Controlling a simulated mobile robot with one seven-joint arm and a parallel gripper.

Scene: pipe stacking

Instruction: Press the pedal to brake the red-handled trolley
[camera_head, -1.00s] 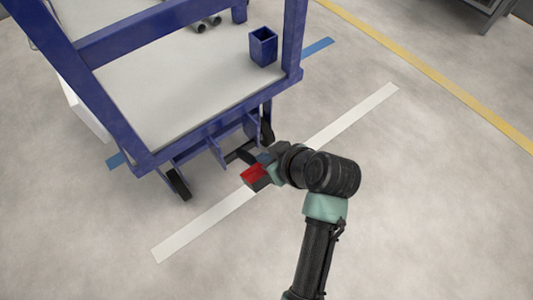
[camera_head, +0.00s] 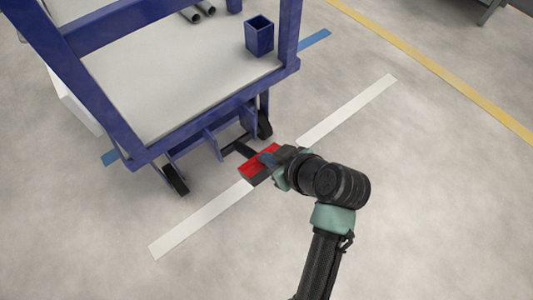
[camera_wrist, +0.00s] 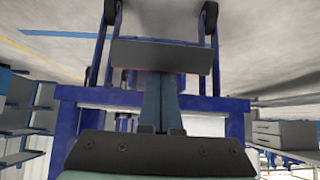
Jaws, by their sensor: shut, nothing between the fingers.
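The blue-framed trolley (camera_head: 200,128) fills the upper left of the head view; no red handle shows on it. Its pedal (camera_head: 252,170) is a red-topped, dark-sided block at the low front edge, between the front wheels, on a black arm (camera_head: 237,149). My gripper (camera_head: 266,158) is shut and empty, its fingers lying across the red top. Whether they press on it I cannot tell. In the wrist view the shut fingers (camera_wrist: 162,100) reach up to a dark plate (camera_wrist: 162,56), apparently the pedal, which hides their tips.
Black wheels stand on either side of the pedal, left (camera_head: 175,180) and right (camera_head: 264,124). A blue box (camera_head: 259,37) and grey pipes (camera_head: 197,12) sit on the trolley's deck. A white floor stripe (camera_head: 200,221) runs beneath my gripper.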

